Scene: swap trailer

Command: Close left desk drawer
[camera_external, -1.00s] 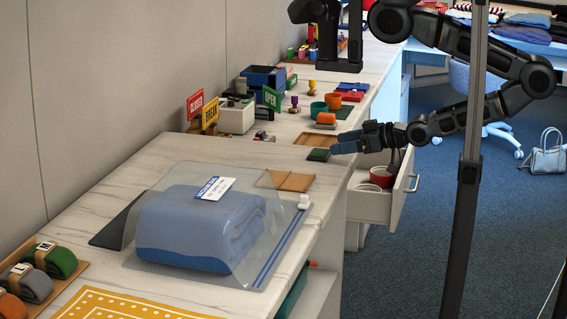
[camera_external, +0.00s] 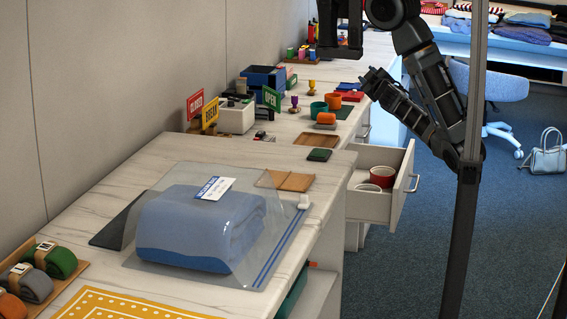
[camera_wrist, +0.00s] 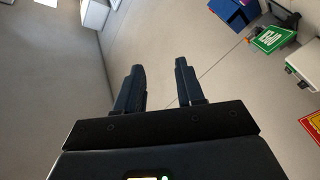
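The desk drawer (camera_external: 369,204) is pulled out to the right of the white desk (camera_external: 330,232) in the external view. It has a white front with a metal handle (camera_external: 414,183). A red round container (camera_external: 382,177) and a pale ring-shaped item (camera_external: 368,188) lie inside it. My gripper (camera_wrist: 158,75) is open and empty in the wrist view, its two dark fingers apart. In the external view my gripper (camera_external: 368,78) is above and behind the drawer, touching neither drawer nor handle. The wrist view does not show the drawer.
A bagged blue folded item (camera_external: 200,225) lies on the near desktop. A dark green item (camera_external: 319,155), a wooden tray (camera_external: 317,139) and cups (camera_external: 319,108) stand near the drawer's side. A blue chair (camera_external: 490,85) and a handbag (camera_external: 545,155) are at right. Carpet beside the drawer is clear.

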